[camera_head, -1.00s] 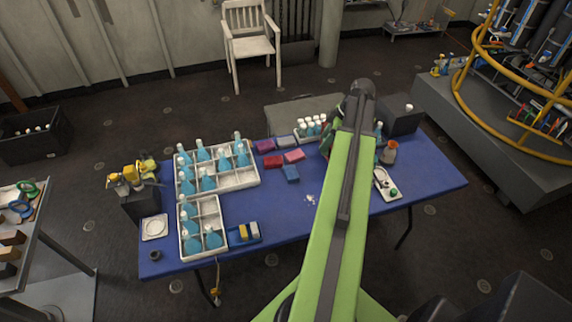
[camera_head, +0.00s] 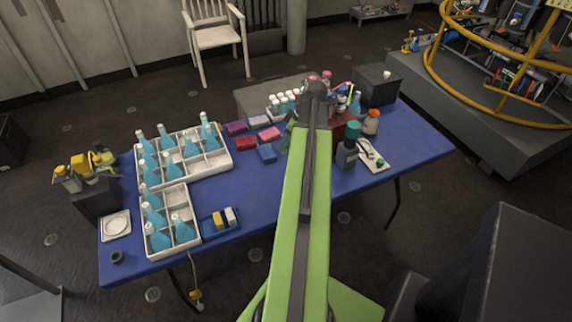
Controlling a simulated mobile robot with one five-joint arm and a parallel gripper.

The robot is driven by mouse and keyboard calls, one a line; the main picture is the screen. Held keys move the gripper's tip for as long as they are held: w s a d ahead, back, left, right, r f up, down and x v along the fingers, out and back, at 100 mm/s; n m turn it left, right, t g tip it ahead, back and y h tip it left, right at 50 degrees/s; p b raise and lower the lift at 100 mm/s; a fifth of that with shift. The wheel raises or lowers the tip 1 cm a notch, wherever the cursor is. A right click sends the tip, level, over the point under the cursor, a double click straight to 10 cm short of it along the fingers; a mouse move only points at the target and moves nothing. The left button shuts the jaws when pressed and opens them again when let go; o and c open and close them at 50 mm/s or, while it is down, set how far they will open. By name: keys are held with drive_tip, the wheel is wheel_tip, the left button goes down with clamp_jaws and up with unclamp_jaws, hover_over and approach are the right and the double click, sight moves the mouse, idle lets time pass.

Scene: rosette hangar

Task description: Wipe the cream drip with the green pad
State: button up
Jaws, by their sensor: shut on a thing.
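My green arm (camera_head: 303,210) reaches up over the blue table (camera_head: 255,195) and covers a strip of it. My gripper is hidden behind the arm, so I cannot see its jaws or what is in them. A small green patch (camera_head: 287,136) shows just left of the arm near its far end; I cannot tell whether it is the pad or part of my arm. No green pad lies among the purple (camera_head: 236,127), lavender (camera_head: 259,121), red (camera_head: 246,144), pink (camera_head: 269,133) and blue (camera_head: 266,153) pads. The cream drip does not show; the arm covers part of the table.
White crates of blue bottles (camera_head: 187,176) and a blue tray with small blocks (camera_head: 220,222) stand left. Right of the arm are a dark teal-capped bottle (camera_head: 347,153), a white board (camera_head: 374,160) and an orange-and-white bottle (camera_head: 371,123). The table's right end is clear.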

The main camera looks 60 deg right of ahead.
drive_tip(key=f, duration=0.1)
drive_tip(key=f+b, duration=0.1)
drive_tip(key=f, duration=0.1)
drive_tip(key=shift+a+f+m+b, duration=0.2)
drive_tip(key=shift+f+m+b, duration=0.1)
drive_tip(key=shift+w+r, duration=0.1)
